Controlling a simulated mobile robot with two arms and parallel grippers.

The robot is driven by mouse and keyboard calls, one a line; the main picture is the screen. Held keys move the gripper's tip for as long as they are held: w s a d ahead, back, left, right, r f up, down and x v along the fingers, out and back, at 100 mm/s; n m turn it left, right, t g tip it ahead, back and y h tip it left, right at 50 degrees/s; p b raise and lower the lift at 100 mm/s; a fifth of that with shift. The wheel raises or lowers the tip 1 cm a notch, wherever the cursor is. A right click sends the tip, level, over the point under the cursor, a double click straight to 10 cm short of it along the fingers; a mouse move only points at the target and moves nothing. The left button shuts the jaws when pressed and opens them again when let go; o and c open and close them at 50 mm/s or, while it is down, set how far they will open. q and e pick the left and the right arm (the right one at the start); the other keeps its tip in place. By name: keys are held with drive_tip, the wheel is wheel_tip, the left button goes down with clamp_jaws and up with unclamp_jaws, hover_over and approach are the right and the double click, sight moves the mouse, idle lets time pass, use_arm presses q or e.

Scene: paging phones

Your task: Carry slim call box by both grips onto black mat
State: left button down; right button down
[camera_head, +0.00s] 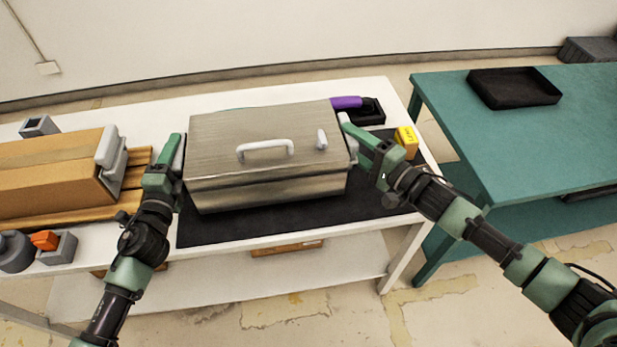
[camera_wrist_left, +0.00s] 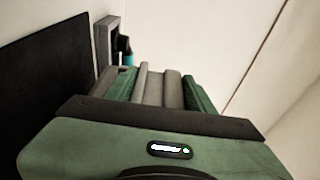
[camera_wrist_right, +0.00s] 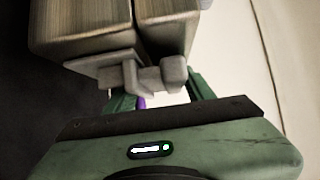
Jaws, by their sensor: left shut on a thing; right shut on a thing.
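My left gripper (camera_head: 174,150) is shut on the grey grip at the box's left end; that grip (camera_wrist_left: 155,88) shows between the fingers in the left wrist view. My right gripper (camera_head: 352,132) is shut at the right-end grip, whose grey bracket (camera_wrist_right: 105,68) shows in the right wrist view. The box hides the back of the mat.
A brown box (camera_head: 50,175) on wooden slats stands close left of my left gripper. A yellow box (camera_head: 406,140) and a purple handset (camera_head: 346,102) by a black tray lie at the right. A green table (camera_head: 530,130) with a black bin (camera_head: 515,90) stands further right.

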drive_tip(key=shift+f, duration=0.1)
